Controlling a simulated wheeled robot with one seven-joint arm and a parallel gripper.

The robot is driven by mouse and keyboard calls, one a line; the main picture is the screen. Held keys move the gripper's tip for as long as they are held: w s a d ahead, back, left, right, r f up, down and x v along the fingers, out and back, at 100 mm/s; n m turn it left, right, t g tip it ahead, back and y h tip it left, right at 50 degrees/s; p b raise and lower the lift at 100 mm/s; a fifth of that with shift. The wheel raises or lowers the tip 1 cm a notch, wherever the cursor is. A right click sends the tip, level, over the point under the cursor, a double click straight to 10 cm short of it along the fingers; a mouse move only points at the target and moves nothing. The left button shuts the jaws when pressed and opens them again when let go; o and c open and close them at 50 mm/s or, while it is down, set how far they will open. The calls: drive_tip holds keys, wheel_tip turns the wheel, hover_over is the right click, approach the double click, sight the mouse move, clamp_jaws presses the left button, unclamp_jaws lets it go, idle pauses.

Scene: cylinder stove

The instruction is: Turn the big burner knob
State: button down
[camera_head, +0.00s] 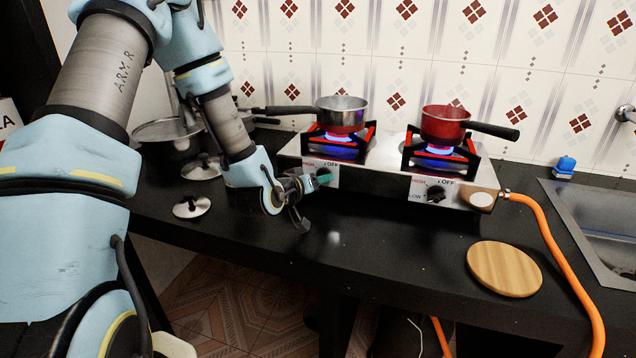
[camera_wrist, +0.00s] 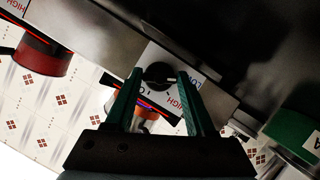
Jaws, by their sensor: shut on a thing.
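A steel two-burner stove (camera_head: 385,165) stands on the black counter. Its left knob (camera_head: 323,172) is partly hidden by my gripper (camera_head: 318,181) in the head view. In the wrist view the dark round knob (camera_wrist: 158,74) sits between the green fingertips of my gripper (camera_wrist: 160,76), and the fingers are shut on it. The right knob (camera_head: 436,193) is free, beside its own HIGH, LOW and OFF label. Both burners show blue flames. I cannot tell by size which burner is the big one.
A grey pan (camera_head: 342,113) stands on the left burner, a red pan (camera_head: 445,124) on the right. An orange hose (camera_head: 556,235) leaves the stove's right end. A round wooden board (camera_head: 504,268) lies in front right. Lids (camera_head: 191,207) lie left of my gripper.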

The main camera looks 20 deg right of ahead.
drive_tip(key=m+t+y+b, duration=0.1)
drive_tip(key=m+b, duration=0.1)
drive_tip(key=m+t+y+b, duration=0.1)
drive_tip(key=m+b, duration=0.1)
drive_tip(key=b, duration=0.1)
drive_tip(key=shift+s+d+f, duration=0.15)
drive_tip(key=shift+s+d, duration=0.05)
drive_tip(key=m+t+y+b, duration=0.2)
drive_tip(key=m, duration=0.2)
drive_tip(key=shift+b, duration=0.35)
drive_tip(key=m+t, duration=0.1)
drive_tip(key=m, duration=0.1)
drive_tip(key=m+t+y, duration=0.1)
drive_tip(key=m, duration=0.1)
drive_tip(key=shift+s+d+m+t, duration=0.1)
drive_tip(key=shift+m+t, duration=0.2)
drive_tip(key=shift+m, duration=0.1)
drive_tip(key=m+t, duration=0.2)
drive_tip(key=m, duration=0.2)
drive_tip(key=shift+f+p, duration=0.15)
drive_tip(key=shift+p, duration=0.2)
drive_tip(key=shift+m, duration=0.3)
drive_tip(key=shift+c, duration=1.2)
unclamp_jaws()
